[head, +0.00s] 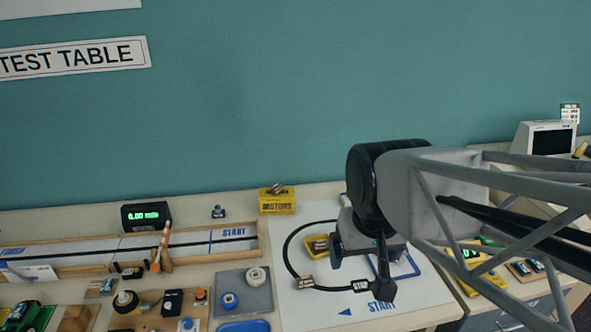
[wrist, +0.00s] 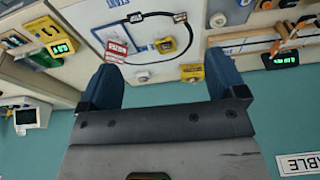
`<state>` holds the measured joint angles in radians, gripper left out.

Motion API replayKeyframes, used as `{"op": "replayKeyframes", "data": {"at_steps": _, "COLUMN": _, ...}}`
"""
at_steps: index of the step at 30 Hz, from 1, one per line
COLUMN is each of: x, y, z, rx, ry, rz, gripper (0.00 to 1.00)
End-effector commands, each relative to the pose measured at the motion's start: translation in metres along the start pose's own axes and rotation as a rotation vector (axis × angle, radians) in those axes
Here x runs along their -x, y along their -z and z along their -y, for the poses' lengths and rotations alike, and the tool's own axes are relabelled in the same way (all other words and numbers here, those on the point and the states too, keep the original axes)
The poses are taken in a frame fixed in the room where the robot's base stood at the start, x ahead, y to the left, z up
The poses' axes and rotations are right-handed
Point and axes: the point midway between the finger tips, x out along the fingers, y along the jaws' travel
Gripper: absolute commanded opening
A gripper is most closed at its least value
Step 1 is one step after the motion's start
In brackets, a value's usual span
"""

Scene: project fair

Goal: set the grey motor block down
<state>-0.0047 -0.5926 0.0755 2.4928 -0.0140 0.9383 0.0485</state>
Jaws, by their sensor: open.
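My gripper (head: 362,266) is open over the white track sheet, with its fingers wide apart in the wrist view (wrist: 163,78). Nothing is held between them. A small block with grey and copper parts, likely the grey motor block (head: 321,244), sits in a shallow yellow tray (head: 308,251) inside the black loop, just left of my gripper in the head view. The tray and block also show between the fingers in the wrist view (wrist: 165,45). My gripper partly covers the tray's right side in the head view.
A yellow MOTORS box (head: 277,207) with similar blocks on top stands behind the sheet. A timer (head: 147,215), an orange-striped post (head: 162,248) and a wooden-railed track (head: 100,262) are to the left.

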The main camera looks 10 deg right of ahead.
Motion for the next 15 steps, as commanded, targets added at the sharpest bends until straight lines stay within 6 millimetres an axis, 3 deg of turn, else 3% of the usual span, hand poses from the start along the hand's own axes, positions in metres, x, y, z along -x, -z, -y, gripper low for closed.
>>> {"op": "replayKeyframes", "data": {"at_steps": 6, "x": -0.003, "y": -0.024, "z": -0.004, "rx": 0.015, "ry": 0.0, "rz": -0.004, "gripper": 0.9}}
{"op": "replayKeyframes", "data": {"at_steps": 15, "x": -0.004, "y": -0.026, "z": -0.004, "rx": 0.017, "ry": 0.0, "rz": -0.004, "gripper": 0.9}}
